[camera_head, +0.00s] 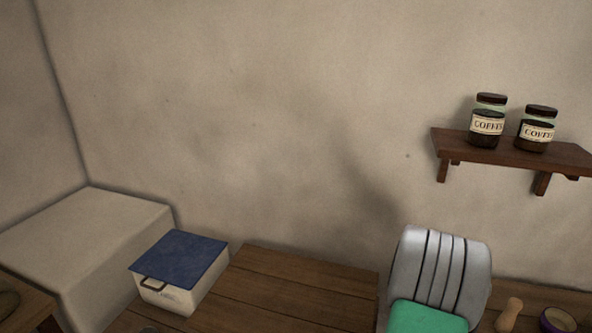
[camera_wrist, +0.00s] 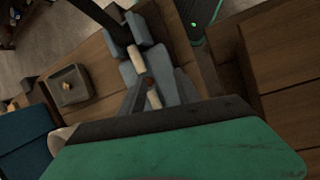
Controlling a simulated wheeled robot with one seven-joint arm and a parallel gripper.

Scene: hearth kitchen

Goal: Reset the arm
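My gripper (camera_wrist: 158,88) appears in the wrist view as grey shapes above a broad green, dark-edged surface. A pale, rod-like piece shows among the grey shapes, and I cannot tell whether it is held. The fingertips are not clear enough to show whether they are open or shut. In the head view, a grey ribbed part with a green pad, which looks like part of my arm, rises at the lower right in front of the counter. I do not make out the gripper in the head view.
A wooden counter (camera_head: 290,287) runs along the wall. On it stand a white box (camera_head: 168,297) with a blue lid (camera_head: 180,259), a wooden piece (camera_head: 508,315) and a purple-rimmed bowl (camera_head: 557,321). A shelf (camera_head: 505,152) holds two coffee jars (camera_head: 487,122). A square tray (camera_wrist: 70,87) shows in the wrist view.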

